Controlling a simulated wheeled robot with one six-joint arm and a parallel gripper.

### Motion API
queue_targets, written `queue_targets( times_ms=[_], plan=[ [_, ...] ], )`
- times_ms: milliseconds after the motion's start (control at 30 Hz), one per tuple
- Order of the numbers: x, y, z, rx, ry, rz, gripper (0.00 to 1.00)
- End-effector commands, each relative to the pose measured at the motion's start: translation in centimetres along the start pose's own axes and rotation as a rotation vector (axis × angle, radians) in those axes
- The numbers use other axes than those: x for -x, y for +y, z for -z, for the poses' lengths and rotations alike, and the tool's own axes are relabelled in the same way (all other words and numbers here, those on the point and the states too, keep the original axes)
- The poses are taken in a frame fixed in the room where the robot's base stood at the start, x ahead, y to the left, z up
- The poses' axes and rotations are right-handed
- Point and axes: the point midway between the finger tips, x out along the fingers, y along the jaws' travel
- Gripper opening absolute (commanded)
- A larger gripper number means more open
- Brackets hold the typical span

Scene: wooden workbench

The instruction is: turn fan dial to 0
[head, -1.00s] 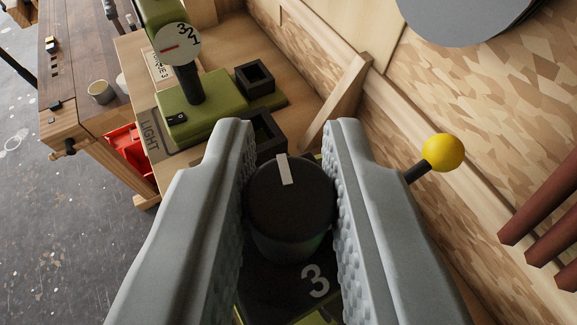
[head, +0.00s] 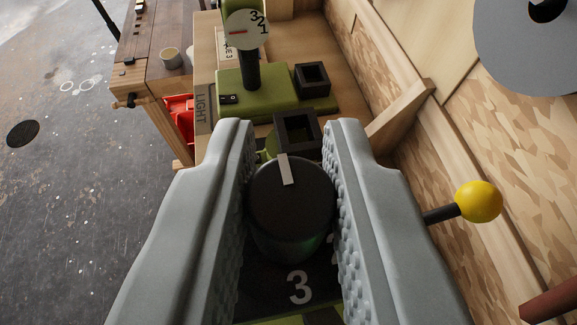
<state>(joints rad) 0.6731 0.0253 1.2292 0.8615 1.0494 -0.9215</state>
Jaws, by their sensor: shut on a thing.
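The fan dial (head: 290,212) is a black round knob with a white pointer mark on its top. The mark points to the far side, slightly left, in the head view. A white "3" shows on the dark plate (head: 318,283) below the knob, on the near side. My gripper (head: 290,160) is shut on the knob, with one ridged grey finger against its left side and one against its right.
A green lamp base (head: 262,105) with a switch and a round 3-2-1 disc (head: 247,30) stands ahead. Black square sockets (head: 297,133) sit nearby. A yellow ball-ended lever (head: 478,202) is right of my gripper. A wooden brace (head: 402,112) and wall are to the right.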

Motion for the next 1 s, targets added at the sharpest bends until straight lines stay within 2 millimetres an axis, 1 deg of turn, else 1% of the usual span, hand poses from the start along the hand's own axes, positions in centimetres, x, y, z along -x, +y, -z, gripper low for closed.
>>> queue_targets(
  times_ms=[167,200,267,300,567,667,767,867,1000],
  plan=[
    [-0.1,0.1,-0.1,-0.001,-0.002,0.0,0.0],
    [-0.1,0.1,-0.1,-0.001,-0.003,0.0,0.26],
    [-0.1,0.1,-0.1,-0.001,-0.002,0.0,0.38],
    [-0.1,0.1,-0.1,-0.001,-0.002,0.0,0.42],
    [0.0,0.0,-0.1,-0.001,-0.001,-0.001,0.42],
    [0.4,0.0,0.0,-0.001,-0.001,-0.002,0.42],
    [1.5,0.1,0.0,-0.001,0.0,-0.004,0.42],
    [3.2,0.1,0.0,-0.001,-0.001,-0.004,0.42],
    [6.0,0.1,0.0,-0.001,0.0,-0.005,0.42]
  ],
)
